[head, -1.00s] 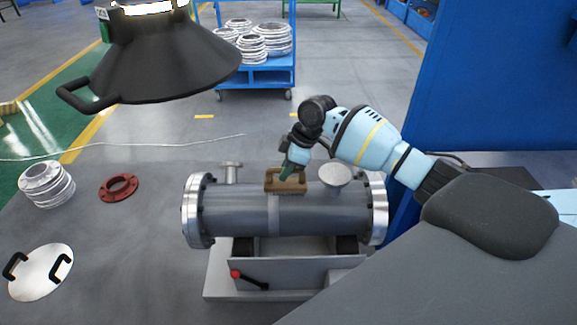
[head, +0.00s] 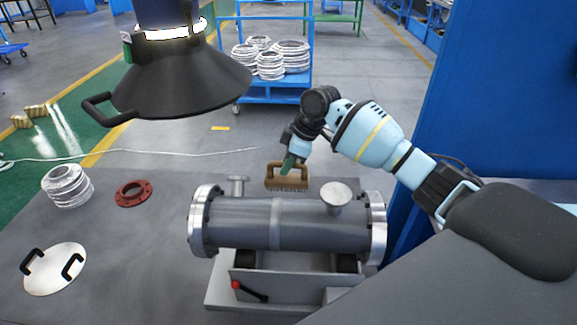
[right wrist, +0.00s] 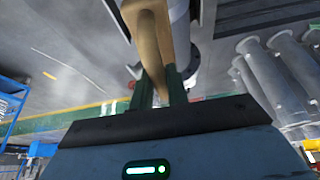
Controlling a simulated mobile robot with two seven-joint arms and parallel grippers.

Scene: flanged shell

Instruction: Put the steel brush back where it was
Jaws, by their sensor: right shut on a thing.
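The steel brush (head: 287,180) has a tan wooden body with a handle and dark bristles underneath. My right gripper (head: 288,166) is shut on its handle and holds it raised above and behind the grey flanged shell (head: 250,222). In the right wrist view the brush handle (right wrist: 152,45) stands between the green fingers of my right gripper (right wrist: 160,92). The shell lies level on a grey stand (head: 290,285), and the brush appears clear of it. My left gripper is not in view.
A black fume hood (head: 180,80) hangs at upper left. A red ring (head: 133,193), stacked silver flanges (head: 68,187) and a silver disc with black handles (head: 54,270) lie on the left of the table. A blue cart (head: 270,85) stands behind.

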